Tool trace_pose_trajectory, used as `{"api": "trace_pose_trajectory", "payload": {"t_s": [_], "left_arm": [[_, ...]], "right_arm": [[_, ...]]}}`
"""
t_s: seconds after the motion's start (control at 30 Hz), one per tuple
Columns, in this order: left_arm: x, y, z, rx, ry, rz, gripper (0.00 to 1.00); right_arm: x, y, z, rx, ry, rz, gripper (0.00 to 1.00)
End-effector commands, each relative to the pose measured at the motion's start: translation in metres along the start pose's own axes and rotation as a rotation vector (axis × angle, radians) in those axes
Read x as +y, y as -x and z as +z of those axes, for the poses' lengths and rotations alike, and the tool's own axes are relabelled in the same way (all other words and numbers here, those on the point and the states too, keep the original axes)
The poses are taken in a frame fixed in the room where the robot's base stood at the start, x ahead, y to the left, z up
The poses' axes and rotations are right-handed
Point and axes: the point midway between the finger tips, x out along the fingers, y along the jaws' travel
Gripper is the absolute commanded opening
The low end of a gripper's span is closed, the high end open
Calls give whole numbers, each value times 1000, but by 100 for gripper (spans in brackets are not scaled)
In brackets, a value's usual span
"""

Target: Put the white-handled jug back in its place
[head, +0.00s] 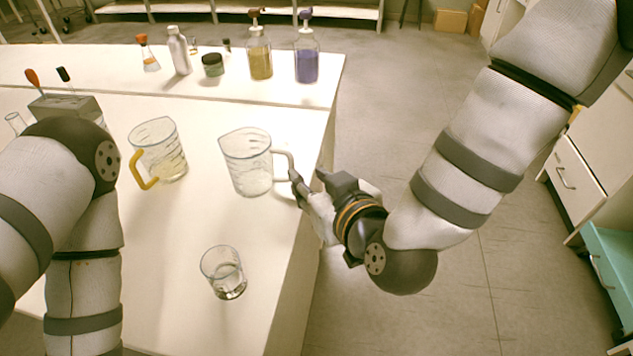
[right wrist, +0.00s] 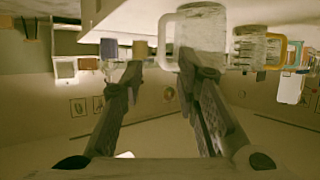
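The white-handled jug (head: 246,165) is clear with a pale handle (head: 284,158) on its right side. It stands upright on the white bench, right of the yellow-handled jug (head: 162,150). My right gripper (head: 297,184) is at the handle, coming from the right beyond the bench edge. In the right wrist view its fingers (right wrist: 160,66) are spread, with the jug (right wrist: 201,30) and its handle (right wrist: 164,40) ahead near the fingertips. I cannot tell whether a finger touches the handle. My left arm shows at the left, but its gripper is out of view.
A small glass beaker (head: 223,274) stands nearer on the bench (head: 170,245). At the back are a yellow pump bottle (head: 260,58), a blue one (head: 306,62), a dark jar (head: 212,66) and a grey bottle (head: 179,52). A grey rack (head: 72,108) is at left.

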Motion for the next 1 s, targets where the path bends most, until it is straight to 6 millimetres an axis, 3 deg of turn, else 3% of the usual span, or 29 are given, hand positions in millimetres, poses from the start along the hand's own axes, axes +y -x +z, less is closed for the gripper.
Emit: {"api": "trace_pose_trajectory", "payload": {"t_s": [0.1, 0.27, 0.33, 0.37, 0.47, 0.5, 0.57, 0.6, 0.7, 0.8, 0.83, 0.9, 1.0], "left_arm": [[0, 5, -3, 16, 0, 1, 60], [0, 5, -3, 15, 0, 1, 60], [0, 5, -3, 14, 0, 1, 60], [0, 4, -3, 14, 0, 1, 60], [0, 4, -3, 13, 0, 1, 60], [0, 4, -3, 13, 0, 1, 60], [0, 4, -3, 13, 0, 1, 60], [0, 4, -3, 13, 0, 1, 60], [0, 4, -3, 14, 0, 1, 60], [0, 4, -3, 14, 0, 1, 60], [0, 5, -3, 14, 0, 1, 60], [0, 5, -3, 14, 0, 1, 60], [0, 5, -3, 14, 0, 1, 60]], "right_arm": [[0, 15, -2, 2, 1, 0, 29], [0, 20, 1, -1, -1, 0, 29], [3, 21, 17, -43, -13, 0, 29], [6, 23, 33, -85, -26, 1, 29], [20, 48, 127, -343, -111, 10, 29], [26, 70, 174, -480, -158, 21, 29], [34, 111, 238, -683, -230, 48, 29], [37, 143, 274, -813, -274, 71, 29], [43, 222, 337, -1089, -367, 140, 29], [45, 282, 368, -1273, -425, 200, 29], [46, 293, 372, -1307, -436, 213, 29], [46, 310, 378, -1357, -450, 233, 29], [46, 315, 380, -1372, -456, 240, 29]]}}
